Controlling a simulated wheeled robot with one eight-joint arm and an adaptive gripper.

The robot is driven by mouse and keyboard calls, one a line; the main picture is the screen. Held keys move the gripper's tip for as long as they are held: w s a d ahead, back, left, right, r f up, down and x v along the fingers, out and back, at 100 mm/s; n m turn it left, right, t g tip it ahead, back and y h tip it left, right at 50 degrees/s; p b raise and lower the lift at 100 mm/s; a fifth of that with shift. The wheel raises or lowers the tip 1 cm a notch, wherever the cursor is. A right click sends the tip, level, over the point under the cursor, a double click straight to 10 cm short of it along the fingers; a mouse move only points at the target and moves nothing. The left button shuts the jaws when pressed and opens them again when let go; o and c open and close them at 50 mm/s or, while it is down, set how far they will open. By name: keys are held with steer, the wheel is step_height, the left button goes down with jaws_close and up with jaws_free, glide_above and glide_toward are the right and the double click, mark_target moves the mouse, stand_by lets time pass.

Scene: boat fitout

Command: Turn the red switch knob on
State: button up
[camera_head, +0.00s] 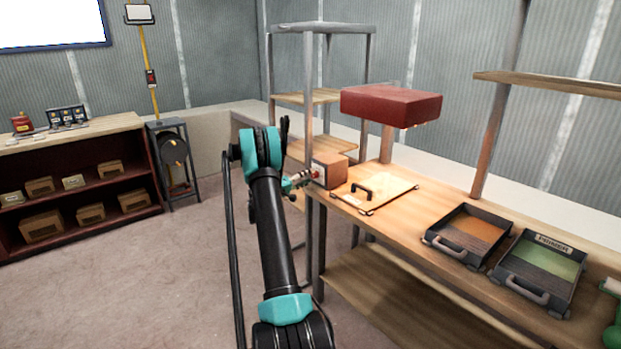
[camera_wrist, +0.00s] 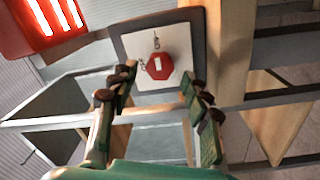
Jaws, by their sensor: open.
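The red switch knob (camera_wrist: 159,66) is eight-sided with a white mark on its face. It sits on a white plate (camera_wrist: 135,45) with a grey surround in the wrist view. My gripper (camera_wrist: 157,92) is open, with one finger on each side below the knob in the picture. No contact with the knob shows. In the head view my gripper (camera_head: 299,181) is at the left side of a brown box (camera_head: 332,168) on the workbench. A small red spot there (camera_head: 315,172) looks like the knob, partly hidden by the gripper.
A red lamp hood (camera_head: 390,105) hangs over the workbench, above a board with a black handle (camera_head: 400,187). Two trays (camera_head: 509,289) lie to the right. The floor at left is clear.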

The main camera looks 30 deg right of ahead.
steer(key=a, duration=0.9)
steer(key=shift+s+a+f, duration=0.25)
steer(key=shift+s+a, duration=0.1)
steer(key=shift+s, duration=0.05)
steer(key=s+a+r+n+t+y, duration=0.1)
steer(key=s+a+n+t+y, duration=0.1)
steer(key=s+a+y, duration=1.1)
steer(key=s+a, duration=1.2)
steer(key=a, duration=0.1)
steer(key=shift+s+r+n+t, duration=0.2)
steer(key=shift+s+n+t, duration=0.1)
steer(key=shift+s, duration=0.1)
steer(key=s+a+f+y, duration=0.1)
steer(key=s+a+y, duration=0.1)
steer(key=s+a, duration=0.2)
steer(key=s+a+f+y, duration=0.1)
steer(key=s+a+f, duration=0.1)
steer(key=s+a, duration=0.2)
steer(key=s+a+f+n+y, duration=0.1)
steer(key=s+a+y, duration=0.1)
steer(key=s+a, duration=0.3)
steer(key=shift+s+f+y, duration=0.2)
steer(key=shift+s+y, duration=0.1)
steer(key=shift+s, duration=0.2)
steer(key=shift+c, duration=0.4)
